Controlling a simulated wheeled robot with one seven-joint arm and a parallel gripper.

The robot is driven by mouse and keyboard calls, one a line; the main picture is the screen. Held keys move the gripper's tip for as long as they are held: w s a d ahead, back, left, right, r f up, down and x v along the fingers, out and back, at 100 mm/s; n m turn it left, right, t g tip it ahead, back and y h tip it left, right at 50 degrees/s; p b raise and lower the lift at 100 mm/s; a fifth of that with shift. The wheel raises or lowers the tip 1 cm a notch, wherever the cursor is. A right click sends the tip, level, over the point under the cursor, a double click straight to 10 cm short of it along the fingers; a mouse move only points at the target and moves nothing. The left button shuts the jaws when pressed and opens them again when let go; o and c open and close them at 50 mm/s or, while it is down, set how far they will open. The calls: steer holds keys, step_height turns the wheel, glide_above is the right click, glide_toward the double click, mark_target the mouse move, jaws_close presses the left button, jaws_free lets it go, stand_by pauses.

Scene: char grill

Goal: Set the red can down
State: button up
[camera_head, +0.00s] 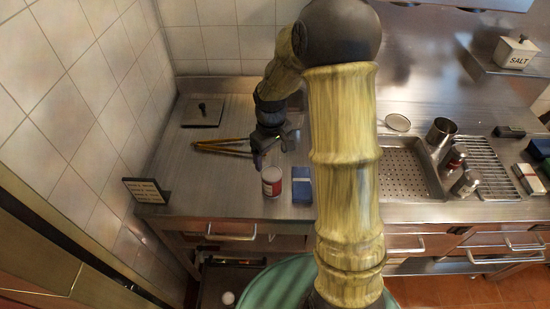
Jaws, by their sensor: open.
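The red can (272,182), with a pale top and a red and white side, stands upright on the steel counter (215,190) near its front edge. My gripper (266,158) is open just behind and above the can. The picture does not clearly show whether a finger touches the can. My arm crosses the middle of the view and hides part of the counter to the right.
A blue box (301,184) sits close to the can's right. Tongs (222,146) lie behind left, and a small black sign (147,190) stands at the left. A perforated tray (408,168) and shakers (466,183) are at right. The counter left of the can is clear.

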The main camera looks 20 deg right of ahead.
steer(key=s+r+m+t, duration=0.1)
steer(key=s+r+m, duration=0.1)
steer(key=s, duration=0.5)
steer(key=s+r+m+t, duration=0.1)
steer(key=s+r+m, duration=0.2)
steer(key=s, duration=0.4)
steer(key=shift+s+r+t, duration=0.25)
steer(key=shift+r+t, duration=0.05)
steer(key=shift+r, duration=0.45)
